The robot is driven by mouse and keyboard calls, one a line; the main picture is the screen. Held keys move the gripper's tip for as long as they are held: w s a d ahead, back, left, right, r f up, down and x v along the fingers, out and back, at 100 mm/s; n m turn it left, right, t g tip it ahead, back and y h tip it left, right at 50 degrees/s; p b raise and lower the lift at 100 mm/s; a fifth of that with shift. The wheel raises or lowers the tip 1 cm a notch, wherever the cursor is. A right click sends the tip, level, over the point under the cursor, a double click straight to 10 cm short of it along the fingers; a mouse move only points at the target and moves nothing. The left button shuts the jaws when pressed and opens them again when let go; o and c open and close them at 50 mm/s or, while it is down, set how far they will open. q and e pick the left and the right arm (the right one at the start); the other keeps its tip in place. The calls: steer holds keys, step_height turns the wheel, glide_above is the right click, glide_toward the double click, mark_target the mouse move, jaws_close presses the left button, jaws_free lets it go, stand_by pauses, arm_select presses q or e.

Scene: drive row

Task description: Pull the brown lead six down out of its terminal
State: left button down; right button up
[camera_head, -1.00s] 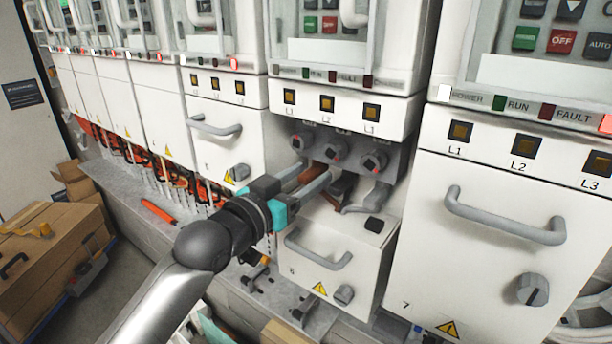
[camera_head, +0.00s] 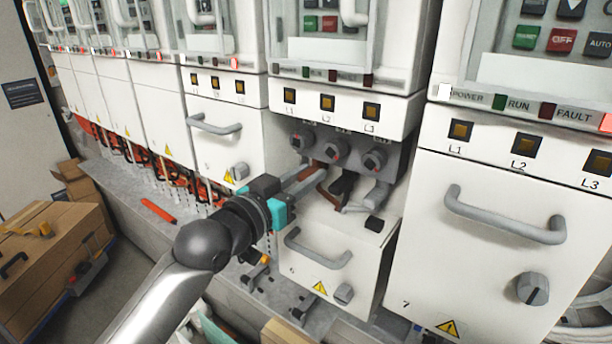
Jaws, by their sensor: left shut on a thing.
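The brown lead (camera_head: 328,189) hangs below the left of three grey terminals (camera_head: 302,140) in the open bay of unit six. Its upper end runs up toward the terminal block; I cannot tell how far it sits inside. My left gripper (camera_head: 316,176), with teal and black parts, reaches in from the left and is shut on the brown lead just below the terminals. The fingers hide part of the lead, and its lower part shows to their right. A black lead (camera_head: 342,184) and a grey lead (camera_head: 371,198) hang beside it. My right gripper is not in view.
Closed unit seven (camera_head: 480,230) stands close on the right, another closed unit (camera_head: 222,140) on the left. A red tool (camera_head: 157,210) lies on the ledge; cardboard boxes (camera_head: 50,250) stand at the left.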

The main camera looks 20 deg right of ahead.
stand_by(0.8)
arm_select(q)
steer(key=shift+f+b, duration=0.6)
steer(key=shift+f, duration=0.75)
steer(key=shift+r, duration=0.1)
steer(key=c, duration=0.7)
jaws_free()
steer(key=shift+b+v, duration=0.95)
steer(key=shift+v, duration=6.65)
